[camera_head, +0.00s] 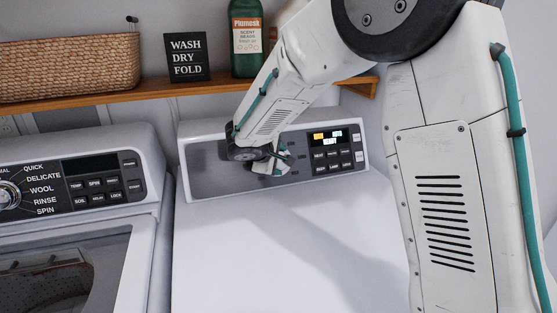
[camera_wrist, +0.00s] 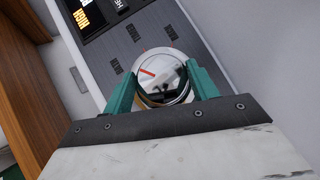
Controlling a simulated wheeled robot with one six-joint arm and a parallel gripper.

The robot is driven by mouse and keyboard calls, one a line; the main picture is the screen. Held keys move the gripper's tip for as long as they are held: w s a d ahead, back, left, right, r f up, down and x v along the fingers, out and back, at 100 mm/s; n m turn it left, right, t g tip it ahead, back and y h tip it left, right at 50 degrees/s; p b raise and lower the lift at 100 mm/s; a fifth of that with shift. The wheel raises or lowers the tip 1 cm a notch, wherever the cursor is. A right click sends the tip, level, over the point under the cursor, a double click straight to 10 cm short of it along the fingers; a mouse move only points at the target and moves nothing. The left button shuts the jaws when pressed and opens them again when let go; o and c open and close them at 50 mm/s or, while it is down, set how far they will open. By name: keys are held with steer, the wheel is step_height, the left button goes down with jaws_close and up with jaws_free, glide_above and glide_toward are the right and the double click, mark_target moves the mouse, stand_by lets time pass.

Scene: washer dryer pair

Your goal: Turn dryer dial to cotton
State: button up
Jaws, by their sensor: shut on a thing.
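The dryer (camera_head: 290,245) is the white machine on the right, with a dark control panel (camera_head: 207,170). In the wrist view, its round silver dial (camera_wrist: 158,68) carries a red pointer mark aimed toward the left of the picture. Small labels stand around the dial on the panel, too small and tilted to read with certainty. My gripper (camera_wrist: 163,82) has one teal finger on each side of the dial and is shut on it. In the head view my gripper (camera_head: 272,160) is at the panel, and my arm hides the dial and most labels.
The washer (camera_head: 150,230) with its own dial (camera_head: 10,193) stands to the left. Above is a wooden shelf (camera_head: 100,97) with a wicker basket (camera_head: 70,67), a sign (camera_head: 187,57) and a green bottle (camera_head: 247,40). The lit display (camera_head: 327,137) and buttons sit right of my gripper.

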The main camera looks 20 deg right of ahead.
steer(key=n+t+h, duration=0.1)
steer(key=n, duration=0.1)
steer(key=n+t, duration=0.2)
steer(key=shift+s+a+f+n+h, duration=0.1)
steer(key=shift+s+f+n+h, duration=0.1)
steer(key=shift+n+h, duration=0.15)
steer(key=n+t, duration=0.3)
steer(key=n, duration=0.2)
steer(key=shift+f+t, duration=0.1)
steer(key=shift+t, duration=0.2)
steer(key=o, duration=1)
steer(key=v, duration=0.7)
steer(key=shift+s+a, duration=0.2)
steer(key=shift+s, duration=0.15)
